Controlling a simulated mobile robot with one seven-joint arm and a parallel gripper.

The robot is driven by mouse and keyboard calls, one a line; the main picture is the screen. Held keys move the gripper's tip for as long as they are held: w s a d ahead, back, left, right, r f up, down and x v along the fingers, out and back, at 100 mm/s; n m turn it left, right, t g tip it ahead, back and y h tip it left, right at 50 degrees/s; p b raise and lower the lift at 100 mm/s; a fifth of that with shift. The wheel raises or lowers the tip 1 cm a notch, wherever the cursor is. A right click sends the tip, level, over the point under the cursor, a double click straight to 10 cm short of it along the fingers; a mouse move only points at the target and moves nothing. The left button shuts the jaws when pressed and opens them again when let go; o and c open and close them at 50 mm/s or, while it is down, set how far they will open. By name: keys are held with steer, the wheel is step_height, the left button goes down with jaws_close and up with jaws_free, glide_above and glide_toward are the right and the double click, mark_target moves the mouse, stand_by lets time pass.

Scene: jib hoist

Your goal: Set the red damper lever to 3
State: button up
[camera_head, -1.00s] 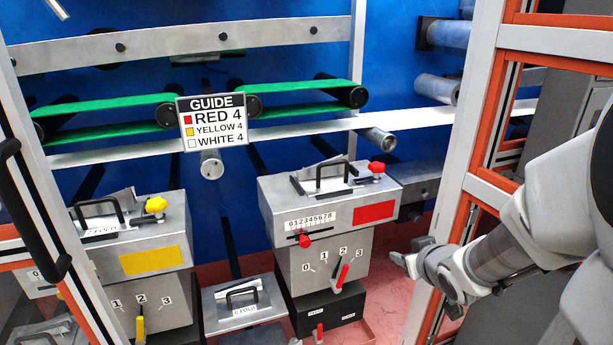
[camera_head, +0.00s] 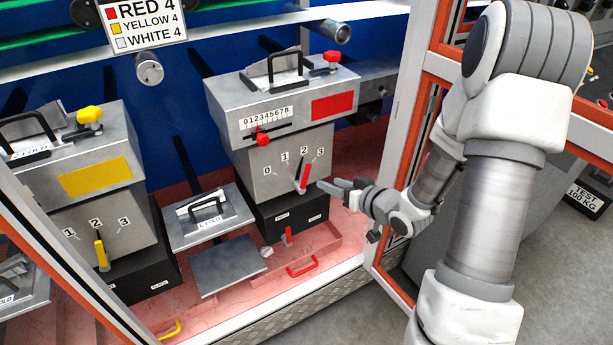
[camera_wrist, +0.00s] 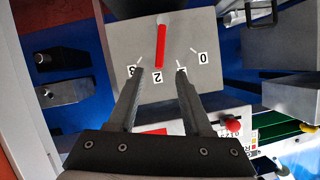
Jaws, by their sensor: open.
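The red damper lever (camera_head: 305,176) is on the front of the grey box (camera_head: 265,170) with the red plate. Its tip points toward the label 2 (camera_head: 303,156), with the 3 (camera_head: 321,152) just to the right. In the wrist view, the picture is turned over and the lever (camera_wrist: 161,45) ends at the label 2 (camera_wrist: 157,76). My gripper (camera_head: 325,185) is open, just right of the lever in the head view. In the wrist view its fingertips (camera_wrist: 160,70) appear on either side of the lever's tip; contact is not visible. The label 1 is partly hidden by a finger there.
Above the lever is a red slider knob (camera_head: 262,139) on a 0 to 8 scale. Below is a small red lever (camera_head: 288,235) on a black base. A yellow lever (camera_head: 101,254) is on the left box. An orange-edged frame post (camera_head: 400,150) stands right of the box, close to my arm.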

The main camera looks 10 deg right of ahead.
mark_target(308, 174)
steer(key=b+x, duration=0.2)
steer(key=x, duration=1)
steer(key=shift+w, duration=0.1)
jaws_close()
stand_by(1.0)
